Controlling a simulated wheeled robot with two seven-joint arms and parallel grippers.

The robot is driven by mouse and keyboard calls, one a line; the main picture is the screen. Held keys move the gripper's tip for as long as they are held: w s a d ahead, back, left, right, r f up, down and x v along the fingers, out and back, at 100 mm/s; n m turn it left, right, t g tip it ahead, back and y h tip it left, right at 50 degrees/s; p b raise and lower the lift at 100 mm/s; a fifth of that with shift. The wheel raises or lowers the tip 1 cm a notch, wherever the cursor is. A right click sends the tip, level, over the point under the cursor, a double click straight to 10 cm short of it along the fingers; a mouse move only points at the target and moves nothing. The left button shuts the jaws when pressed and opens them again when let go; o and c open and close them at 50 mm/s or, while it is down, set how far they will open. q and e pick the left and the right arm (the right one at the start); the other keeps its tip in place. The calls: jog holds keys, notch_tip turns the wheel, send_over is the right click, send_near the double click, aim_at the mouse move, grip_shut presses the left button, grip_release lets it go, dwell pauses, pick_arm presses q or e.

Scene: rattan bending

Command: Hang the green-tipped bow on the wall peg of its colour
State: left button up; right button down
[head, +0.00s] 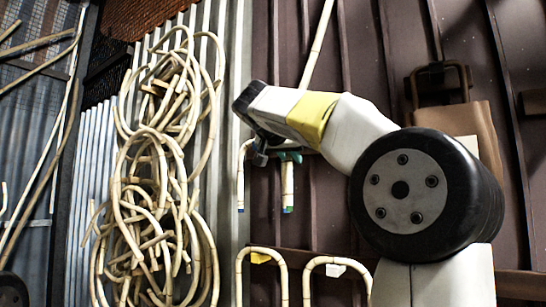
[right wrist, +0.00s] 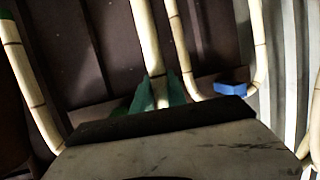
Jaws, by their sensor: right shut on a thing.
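My right gripper (head: 285,156) is up against the brown ribbed wall, its teal fingers shut on a pale rattan leg (head: 288,185). In the right wrist view the fingers (right wrist: 162,92) close around that leg (right wrist: 147,40). I take it as part of the green-tipped bow; at left there a second leg (right wrist: 30,90) ends in a green tip (right wrist: 7,15). Where the two legs join is hidden behind the gripper. A dark green patch (right wrist: 120,111) beside the fingers may be the green peg; I cannot tell. My left gripper is out of view.
A blue peg (right wrist: 230,88) has a bow (right wrist: 190,85) around it, close beside the held leg. Lower on the wall, bows hang at a yellow peg (head: 260,258) and a white peg (head: 335,270). Rattan coils (head: 150,170) hang at left.

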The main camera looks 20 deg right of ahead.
jog(key=shift+s+d+r+x, duration=0.15)
jog(key=shift+d+x, duration=0.1)
jog(key=shift+x, duration=0.95)
jog(key=shift+s+d+r+x, duration=0.15)
jog(key=shift+d+x, duration=0.1)
jog(key=shift+x, duration=0.9)
jog(key=shift+s+d+x, duration=0.1)
jog(key=shift+d+x, duration=0.1)
jog(key=shift+x, duration=1)
jog(key=c, duration=1.3)
grip_release()
jog(key=shift+o, duration=0.2)
jog(key=v, duration=0.7)
jog(key=shift+s+a, duration=0.25)
jog(key=shift+s, duration=0.1)
jog(key=shift+r, duration=0.1)
jog(key=s+a, duration=0.6)
jog(key=shift+a, duration=0.35)
